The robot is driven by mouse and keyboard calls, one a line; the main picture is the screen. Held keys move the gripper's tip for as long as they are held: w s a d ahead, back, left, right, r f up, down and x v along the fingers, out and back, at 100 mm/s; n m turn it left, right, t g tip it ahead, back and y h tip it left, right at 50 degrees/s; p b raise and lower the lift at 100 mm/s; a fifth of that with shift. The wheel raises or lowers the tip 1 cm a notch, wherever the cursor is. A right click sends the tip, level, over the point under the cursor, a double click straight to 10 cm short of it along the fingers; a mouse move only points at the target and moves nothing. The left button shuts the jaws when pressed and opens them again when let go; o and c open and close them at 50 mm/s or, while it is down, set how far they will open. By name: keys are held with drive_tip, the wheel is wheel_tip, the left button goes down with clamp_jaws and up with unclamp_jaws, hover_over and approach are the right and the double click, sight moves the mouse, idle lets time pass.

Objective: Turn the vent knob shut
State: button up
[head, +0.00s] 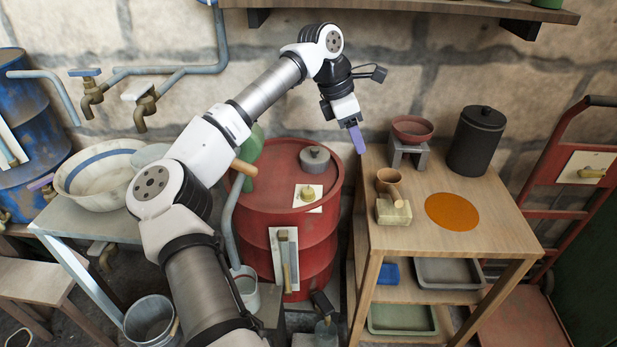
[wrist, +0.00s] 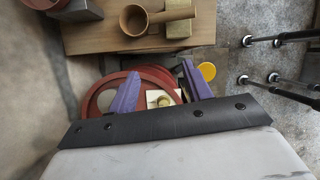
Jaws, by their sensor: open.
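A small brass knob (head: 307,193), which looks like the vent knob, sits on a white plate (head: 315,207) on top of the red barrel (head: 262,190). In the wrist view the knob (wrist: 164,101) appears in line with the space between my purple fingers, well beyond them. My gripper (head: 357,138) is open and empty, with its fingers pointing down. It is above and to the right of the barrel, near the table's back left corner. It also shows in the wrist view (wrist: 160,70). I cannot tell how far the knob is turned.
A grey cap (head: 314,158) stands behind the knob on the barrel. The wooden table (head: 476,222) to the right holds a brown cup (head: 389,181), a red bowl (head: 413,127) on a grey stand and a dark canister (head: 477,142). A shelf (head: 400,8) hangs above.

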sight(309, 190)
drive_tip(key=w+a+f+n+y, duration=0.15)
drive_tip(key=a+y, duration=0.25)
drive_tip(key=a, duration=0.6)
drive_tip(key=shift+g, duration=0.4)
drive_tip(key=f, duration=0.9)
drive_tip(key=f+p, duration=0.1)
drive_tip(key=f, duration=0.4)
drive_tip(key=shift+s+f, duration=0.3)
drive_tip(key=shift+s, duration=0.05)
drive_tip(key=shift+c, duration=0.3)
drive_tip(key=c, duration=0.9)
